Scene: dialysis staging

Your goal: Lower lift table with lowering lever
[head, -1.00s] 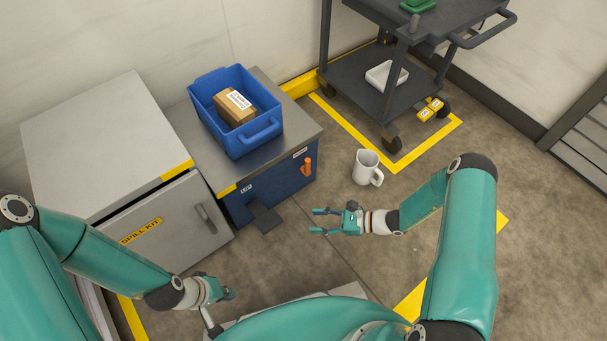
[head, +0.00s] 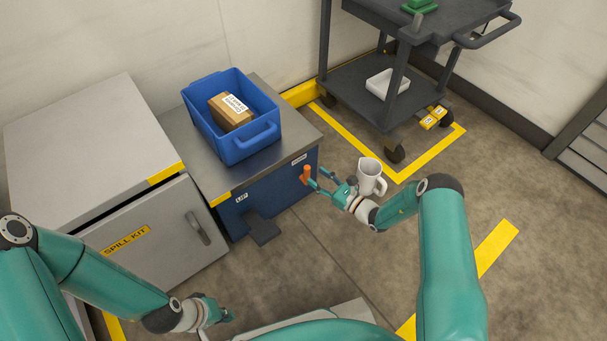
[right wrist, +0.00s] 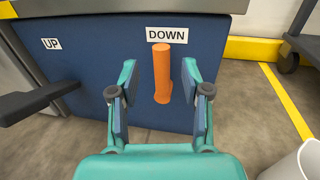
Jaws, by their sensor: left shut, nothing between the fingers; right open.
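The lift table (head: 215,172) has a grey steel top and a dark blue body. The orange lowering lever (right wrist: 162,72) stands upright on its front, under a "DOWN" label (right wrist: 167,34); it also shows in the head view (head: 306,174). My right gripper (right wrist: 158,76) is open, with its fingers on either side of the lever in the wrist view. Whether they touch it I cannot tell. In the head view the right gripper (head: 320,178) is right at the lever. My left gripper (head: 226,312) is shut and empty, low at the left.
A blue bin (head: 232,145) with a cardboard box (head: 230,113) stands on the table top. A black pedal (head: 263,231) juts out below the "UP" label. A white jug (head: 370,178) stands close to my right gripper. The spill-kit cabinet (head: 165,235) is left; a dark cart (head: 360,92) stands behind.

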